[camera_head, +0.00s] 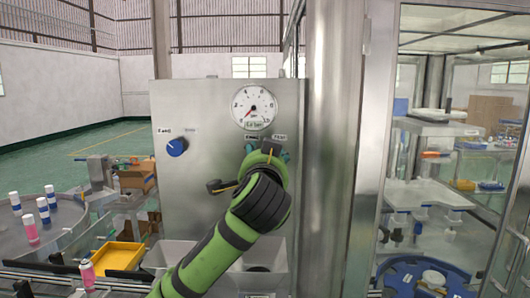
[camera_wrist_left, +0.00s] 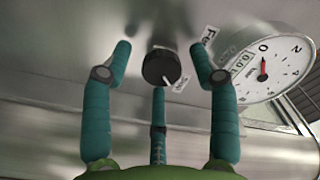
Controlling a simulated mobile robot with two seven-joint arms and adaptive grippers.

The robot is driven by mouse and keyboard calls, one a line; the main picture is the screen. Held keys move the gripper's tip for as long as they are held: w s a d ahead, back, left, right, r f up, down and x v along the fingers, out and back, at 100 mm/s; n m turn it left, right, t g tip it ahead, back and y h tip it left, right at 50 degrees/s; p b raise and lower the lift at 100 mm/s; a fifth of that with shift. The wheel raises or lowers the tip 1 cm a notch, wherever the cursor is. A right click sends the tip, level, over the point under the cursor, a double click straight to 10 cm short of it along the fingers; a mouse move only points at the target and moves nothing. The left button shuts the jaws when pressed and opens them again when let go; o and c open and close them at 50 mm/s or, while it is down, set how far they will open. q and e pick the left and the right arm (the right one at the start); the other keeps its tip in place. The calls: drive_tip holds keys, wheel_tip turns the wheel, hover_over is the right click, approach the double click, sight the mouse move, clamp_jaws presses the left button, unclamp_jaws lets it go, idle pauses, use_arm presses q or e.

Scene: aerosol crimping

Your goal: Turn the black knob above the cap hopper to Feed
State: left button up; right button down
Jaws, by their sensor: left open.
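The black knob (camera_wrist_left: 161,67) is on the steel panel (camera_head: 200,110) and shows in the left wrist view. Its white pointer line points down-right, toward a small label (camera_wrist_left: 180,84) that I cannot read clearly. A label starting "Fe" (camera_wrist_left: 209,36) sits up-right of the knob. My left gripper (camera_wrist_left: 160,52) is open, with one teal finger on each side of the knob and a third below it. Gaps show between the fingers and the knob; I cannot tell the depth. In the head view my left gripper (camera_head: 268,150) hides the knob.
A round pressure gauge (camera_head: 254,107) is just above the gripper. A blue knob (camera_head: 177,147) is to its left on the panel. Grey bins (camera_head: 170,254) stand below the panel, beside a yellow tray (camera_head: 118,256). A steel post (camera_head: 335,140) and glazed cabinet are at right.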

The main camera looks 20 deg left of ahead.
use_arm(q)
drive_tip(key=shift+s+d, duration=0.1)
drive_tip(key=shift+s+r, duration=0.1)
drive_tip(key=c, duration=1.1)
drive_tip(key=shift+c, duration=0.2)
drive_tip(key=shift+n+b, duration=4.25)
drive_tip(key=shift+n, duration=4.65)
use_arm(e)
wheel_tip(320, 180, down, 8)
drive_tip(key=shift+w+a+f, duration=0.15)
drive_tip(key=shift+w, duration=0.15)
